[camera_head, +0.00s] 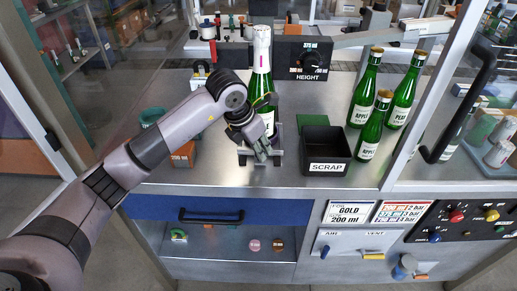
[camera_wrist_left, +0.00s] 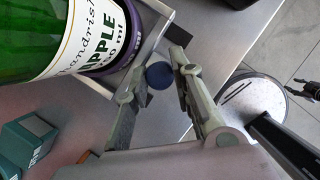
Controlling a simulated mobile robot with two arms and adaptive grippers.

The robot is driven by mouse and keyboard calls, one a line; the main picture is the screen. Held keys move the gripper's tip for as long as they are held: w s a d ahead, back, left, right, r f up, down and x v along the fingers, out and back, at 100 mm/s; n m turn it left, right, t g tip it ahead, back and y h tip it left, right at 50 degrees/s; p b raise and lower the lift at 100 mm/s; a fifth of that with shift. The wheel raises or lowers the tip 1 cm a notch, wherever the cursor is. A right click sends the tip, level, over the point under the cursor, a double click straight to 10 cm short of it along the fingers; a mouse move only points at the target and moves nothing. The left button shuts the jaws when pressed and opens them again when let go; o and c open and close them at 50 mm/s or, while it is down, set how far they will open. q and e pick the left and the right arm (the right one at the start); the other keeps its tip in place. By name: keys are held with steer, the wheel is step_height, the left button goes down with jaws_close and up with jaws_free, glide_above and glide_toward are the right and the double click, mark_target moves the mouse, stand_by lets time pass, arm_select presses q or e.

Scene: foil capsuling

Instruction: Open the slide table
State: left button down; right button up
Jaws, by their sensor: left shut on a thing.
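The slide table shows as a metal plate (camera_wrist_left: 151,24) under a green bottle (camera_head: 261,86), with a dark blue round knob (camera_wrist_left: 159,75) at its front. The bottle has a white foil top and stands upright; its base and label also show in the left wrist view (camera_wrist_left: 40,40). My left gripper (camera_head: 264,153) is in front of the bottle, low over the bench. In the left wrist view its fingers (camera_wrist_left: 158,80) are on either side of the knob, shut on it. The gripper hides the knob in the head view. My right gripper is not in view.
A black scrap bin (camera_head: 326,150) stands right of the slide table. Several green bottles (camera_head: 364,90) stand further right. A teal item (camera_head: 152,117) and an orange block (camera_head: 184,154) are at left. A height unit (camera_head: 304,58) is behind. The bench's front strip is clear.

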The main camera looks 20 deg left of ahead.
arm_select(q)
steer(key=shift+s+d, duration=0.1)
steer(key=shift+s, duration=0.3)
steer(key=c, duration=1.4)
jaws_free()
steer(key=v, duration=1.2)
